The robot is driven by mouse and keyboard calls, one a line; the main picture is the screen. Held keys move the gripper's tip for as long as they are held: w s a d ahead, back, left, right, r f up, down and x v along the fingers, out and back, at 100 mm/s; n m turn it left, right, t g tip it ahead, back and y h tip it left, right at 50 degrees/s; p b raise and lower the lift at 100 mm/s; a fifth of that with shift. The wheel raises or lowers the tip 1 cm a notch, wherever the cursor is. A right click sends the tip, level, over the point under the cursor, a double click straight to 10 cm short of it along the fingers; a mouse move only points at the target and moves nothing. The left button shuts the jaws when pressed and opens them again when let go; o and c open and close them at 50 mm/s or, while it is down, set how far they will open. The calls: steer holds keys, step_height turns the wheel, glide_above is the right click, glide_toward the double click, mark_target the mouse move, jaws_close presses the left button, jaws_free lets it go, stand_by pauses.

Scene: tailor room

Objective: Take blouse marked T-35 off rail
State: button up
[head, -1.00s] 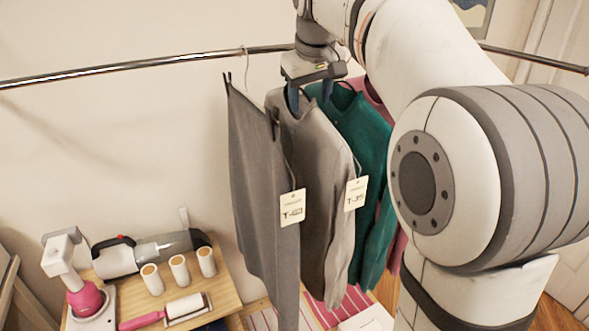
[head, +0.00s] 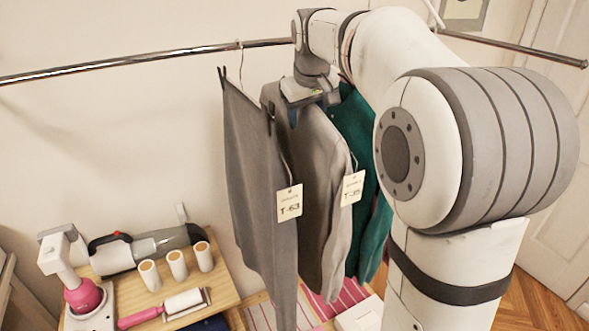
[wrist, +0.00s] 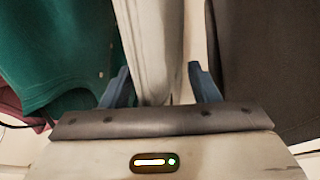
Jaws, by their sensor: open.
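The light grey blouse (head: 318,185) hangs from the rail (head: 150,61), with a tag reading T-35 (head: 352,187) at its right edge. In the wrist view its pale cloth (wrist: 150,50) runs down between the two blue fingers. My gripper (wrist: 160,88) is open, one finger on each side of this cloth. In the head view my gripper (head: 306,104) is at the blouse's top, below the rail. The blouse's hanger hook is hidden behind my arm.
A dark grey garment tagged T-63 (head: 255,185) hangs close on the left. A green garment (head: 370,225) hangs close on the right. A wooden table (head: 218,285) at lower left holds a steamer (head: 150,250), several spools and a lint roller (head: 165,308).

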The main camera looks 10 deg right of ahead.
steer(key=shift+c, duration=0.4)
jaws_close()
steer(key=shift+r, duration=0.2)
